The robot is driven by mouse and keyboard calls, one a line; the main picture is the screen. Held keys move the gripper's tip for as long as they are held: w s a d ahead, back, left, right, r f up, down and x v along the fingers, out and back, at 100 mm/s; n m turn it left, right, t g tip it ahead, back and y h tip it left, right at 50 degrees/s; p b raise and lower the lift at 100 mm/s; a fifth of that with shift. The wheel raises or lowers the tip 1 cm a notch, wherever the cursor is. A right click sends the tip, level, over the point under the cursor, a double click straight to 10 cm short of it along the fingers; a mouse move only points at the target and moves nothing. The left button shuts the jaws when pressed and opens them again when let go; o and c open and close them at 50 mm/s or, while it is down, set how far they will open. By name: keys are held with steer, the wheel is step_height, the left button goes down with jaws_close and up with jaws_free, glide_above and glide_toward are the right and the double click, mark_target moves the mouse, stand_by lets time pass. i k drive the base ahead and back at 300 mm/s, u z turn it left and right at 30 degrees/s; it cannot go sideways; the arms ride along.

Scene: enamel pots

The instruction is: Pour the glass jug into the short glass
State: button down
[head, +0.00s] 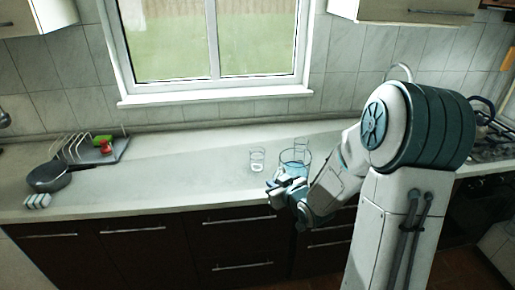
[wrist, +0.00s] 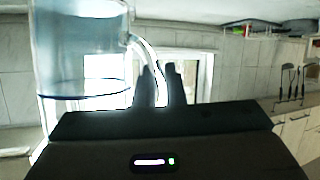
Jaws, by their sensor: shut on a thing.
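The glass jug (head: 286,159) is a clear bluish vessel above the counter in the head view, roughly upright. In the wrist view the jug (wrist: 80,50) fills the upper left, with its curved handle (wrist: 135,47) toward my fingers. My gripper (head: 284,187) is shut on the handle; its dark fingers also show in the wrist view (wrist: 161,86). A small clear glass (head: 257,160), apparently the short glass, stands on the counter just left of the jug. Whether the jug touches the counter, and its exact liquid level, I cannot tell.
Another clear glass outline (head: 302,153) shows behind or through the jug. A dark pan (head: 47,178) and a rack (head: 88,149) with red and green items lie far left on the counter (head: 185,170). The counter between them and the small glass is clear.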

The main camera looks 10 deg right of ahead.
mark_target(256, 153)
steer(key=z, duration=0.8)
steer(key=i, duration=1.4)
steer(key=u, duration=2.4)
